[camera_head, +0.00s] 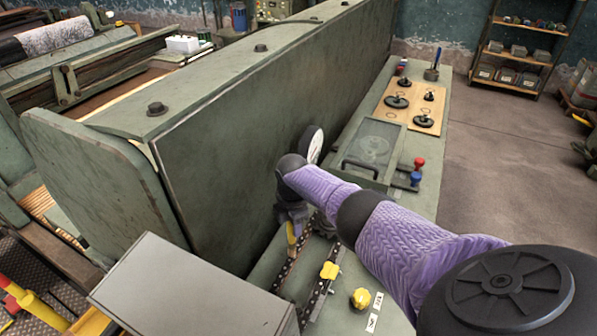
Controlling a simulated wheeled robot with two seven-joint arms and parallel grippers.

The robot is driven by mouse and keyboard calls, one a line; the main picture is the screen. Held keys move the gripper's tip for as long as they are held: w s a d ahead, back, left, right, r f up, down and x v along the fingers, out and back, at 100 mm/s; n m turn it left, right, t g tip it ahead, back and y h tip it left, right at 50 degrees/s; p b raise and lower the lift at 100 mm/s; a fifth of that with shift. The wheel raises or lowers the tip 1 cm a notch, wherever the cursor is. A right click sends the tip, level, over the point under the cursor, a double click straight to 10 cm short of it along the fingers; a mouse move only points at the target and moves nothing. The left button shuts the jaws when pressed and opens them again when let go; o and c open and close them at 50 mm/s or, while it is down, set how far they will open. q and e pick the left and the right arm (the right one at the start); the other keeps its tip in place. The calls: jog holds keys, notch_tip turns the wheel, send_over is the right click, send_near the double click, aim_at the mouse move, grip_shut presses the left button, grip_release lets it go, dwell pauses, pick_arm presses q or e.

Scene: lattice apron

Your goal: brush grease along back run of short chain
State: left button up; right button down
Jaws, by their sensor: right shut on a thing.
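My right gripper (290,215) reaches in from the right under my purple-sleeved arm and points down beside the green machine wall. It is shut on a brush, of which a small yellowish part (291,235) shows below the fingers. The dark short chain (318,298) lies on the green bench top in front of the wall, with one run on the left and one on the right. The brush is at the upper end of the left run; I cannot tell whether it touches the links. My left gripper is not in view.
Yellow knobs (330,270) stand close to the chain, another (361,298) further right, by white labels (372,322). A grey box (190,295) blocks the lower left. A round gauge (313,145) is on the wall. A hatch with a handle (368,150) and a wooden board (398,108) lie beyond.

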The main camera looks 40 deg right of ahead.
jog(key=shift+s+a, duration=0.15)
jog(key=shift+a, duration=0.1)
jog(key=shift+s+a+p, duration=2)
jog(key=shift+a+p, duration=2.1)
jog(key=shift+a, duration=0.85)
notch_tip(320, 180, up, 6)
jog(key=p, duration=0.5)
jog(key=shift+f+p, duration=0.1)
jog(key=shift+p, duration=0.3)
